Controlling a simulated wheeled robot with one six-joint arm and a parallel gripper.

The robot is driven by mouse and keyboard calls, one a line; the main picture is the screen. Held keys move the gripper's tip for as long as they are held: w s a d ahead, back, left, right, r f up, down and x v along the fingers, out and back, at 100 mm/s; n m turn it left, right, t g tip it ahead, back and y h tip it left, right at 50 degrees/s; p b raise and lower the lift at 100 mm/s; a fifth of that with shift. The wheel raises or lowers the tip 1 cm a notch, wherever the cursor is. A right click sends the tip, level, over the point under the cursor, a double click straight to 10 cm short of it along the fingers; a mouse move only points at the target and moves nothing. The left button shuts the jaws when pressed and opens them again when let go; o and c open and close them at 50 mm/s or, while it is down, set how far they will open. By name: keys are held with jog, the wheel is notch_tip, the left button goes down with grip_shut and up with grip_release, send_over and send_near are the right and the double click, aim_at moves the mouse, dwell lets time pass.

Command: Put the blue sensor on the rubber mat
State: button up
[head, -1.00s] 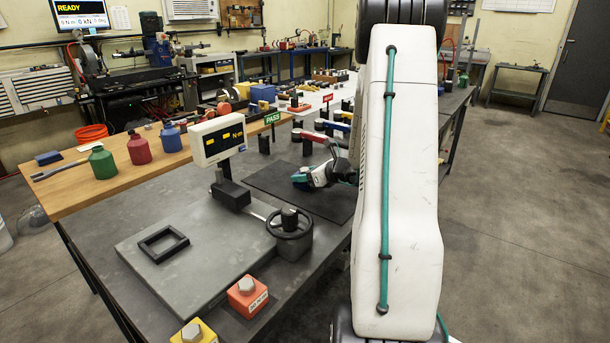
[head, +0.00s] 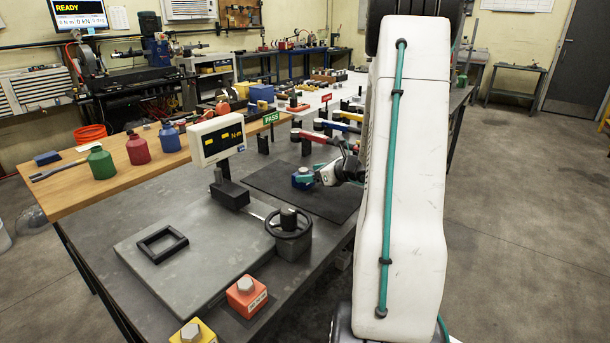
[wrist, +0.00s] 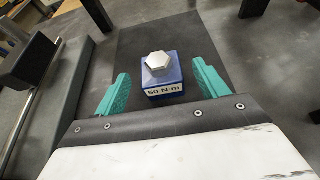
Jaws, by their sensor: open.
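The blue sensor (wrist: 162,82) is a blue block with a silver hex top and a "50 N·m" label. It stands upright on the black rubber mat (wrist: 205,40) in the wrist view. In the head view the blue sensor (head: 302,180) shows on the rubber mat (head: 270,183), partly hidden by my gripper (head: 312,178). In the wrist view my gripper (wrist: 160,88) is open, with one teal finger on each side of the sensor. A gap shows between each finger and the block.
A gauge display (head: 217,141) and a handwheel (head: 289,228) stand left of and in front of the mat. An orange sensor (head: 246,296) and a yellow sensor (head: 193,334) stand near the bench's front edge. Colored wrenches (head: 333,127) are racked behind the mat.

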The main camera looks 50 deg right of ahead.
jog(key=v, duration=0.7)
jog(key=shift+s+r, duration=0.15)
jog(key=shift+s, duration=0.2)
jog(key=shift+s+a+r, duration=0.15)
jog(key=shift+a, duration=0.05)
jog(key=w+a+r+n+g+y, duration=0.1)
jog(key=a+r+n+g+y, duration=0.25)
jog(key=a+n, duration=0.7)
jog(key=w+a+r+n+g+y, duration=0.1)
jog(key=a+r+n+g+y, duration=0.3)
jog(key=a, duration=1.2)
jog(key=s+a+r+n+g+h, duration=0.1)
jog(key=s+a+n+h, duration=0.3)
jog(key=s+n, duration=0.5)
jog(key=s+a+r+n+g+h, duration=0.1)
jog(key=s+a+n+g+h, duration=0.2)
jog(key=s+a+n, duration=0.5)
jog(key=s+n+h, duration=0.1)
jog(key=s+n, duration=0.1)
jog(key=n, duration=0.1)
jog(key=shift+a+r+n, duration=0.2)
jog(key=shift+r+n, duration=0.15)
jog(key=shift+r, duration=0.05)
